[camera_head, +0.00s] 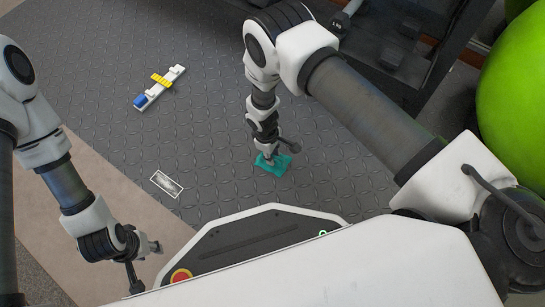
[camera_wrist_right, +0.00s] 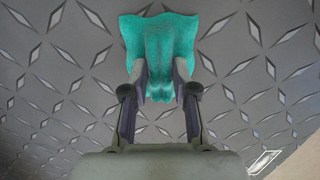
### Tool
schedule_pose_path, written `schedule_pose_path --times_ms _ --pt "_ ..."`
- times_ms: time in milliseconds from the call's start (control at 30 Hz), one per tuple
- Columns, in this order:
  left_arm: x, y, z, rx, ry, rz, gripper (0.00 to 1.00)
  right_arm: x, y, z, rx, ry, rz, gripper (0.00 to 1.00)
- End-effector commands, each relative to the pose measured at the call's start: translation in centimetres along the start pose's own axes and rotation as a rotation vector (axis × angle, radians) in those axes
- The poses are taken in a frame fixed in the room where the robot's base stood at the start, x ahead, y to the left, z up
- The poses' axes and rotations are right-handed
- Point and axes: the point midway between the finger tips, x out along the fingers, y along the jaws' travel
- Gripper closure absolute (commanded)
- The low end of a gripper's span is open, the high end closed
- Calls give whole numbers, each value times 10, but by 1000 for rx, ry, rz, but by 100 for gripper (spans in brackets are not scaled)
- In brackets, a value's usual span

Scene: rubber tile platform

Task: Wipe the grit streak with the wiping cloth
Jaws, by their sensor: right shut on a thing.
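The teal wiping cloth (camera_head: 273,164) is bunched between the fingers of my right gripper (camera_head: 268,157). In the right wrist view the cloth (camera_wrist_right: 163,42) is pinched in the middle, and its edges spread out beyond the two fingertips (camera_wrist_right: 160,78). I cannot tell whether it touches the tiles. The grit streak (camera_head: 167,184) is a greyish smear inside a white outlined rectangle, to the left of and a little below the cloth. Part of that outline (camera_wrist_right: 264,160) shows at the lower right of the wrist view. My left gripper (camera_head: 146,263) is open and empty, below the streak.
A white tray (camera_head: 153,97) with a blue block and yellow piece lies at the upper left. Dark equipment (camera_head: 395,55) stands at the upper right, beside a large green ball (camera_head: 515,90). The dark tiles (camera_head: 215,150) between cloth and streak are clear.

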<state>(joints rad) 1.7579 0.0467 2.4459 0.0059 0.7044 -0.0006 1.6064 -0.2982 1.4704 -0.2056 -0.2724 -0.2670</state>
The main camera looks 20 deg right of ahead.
Motion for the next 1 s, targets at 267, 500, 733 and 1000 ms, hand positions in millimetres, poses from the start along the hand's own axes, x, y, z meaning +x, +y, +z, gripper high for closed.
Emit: schedule_pose_path --times_ms 267,500,733,1000 --pt "-5 0 1 0 -2 0 60 -6 0 1 0 0 0 100" --pt "-29 0 3 -1 -10 1 60 -30 0 4 0 0 0 100" --pt "-49 1 4 4 -13 2 60 -52 0 8 0 0 0 100" --pt "-67 2 5 8 -15 2 60 -71 0 11 0 0 0 100"
